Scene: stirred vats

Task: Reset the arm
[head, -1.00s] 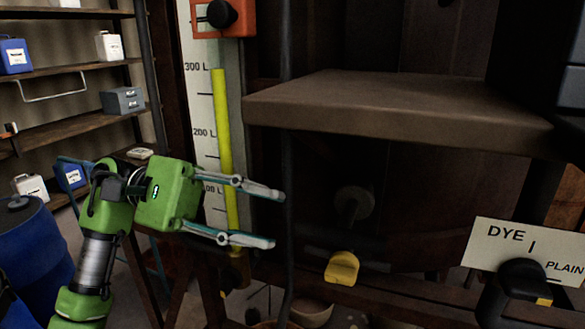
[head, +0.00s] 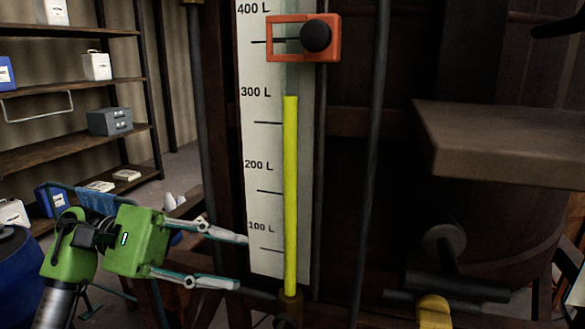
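My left gripper (head: 238,262) is in the lower left of the head view. Its two fingers are spread apart and point right, with nothing between them. They are near the lower part of the level gauge board (head: 261,180) in the picture. My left arm comes in from the lower left corner. My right gripper is not in the view.
An orange slider with a black knob (head: 316,36) sits between 300 L and 400 L. A brown ledge (head: 500,140) juts in at right, above a yellow handle (head: 433,311). Shelves (head: 70,150) and a blue drum (head: 18,275) stand at left.

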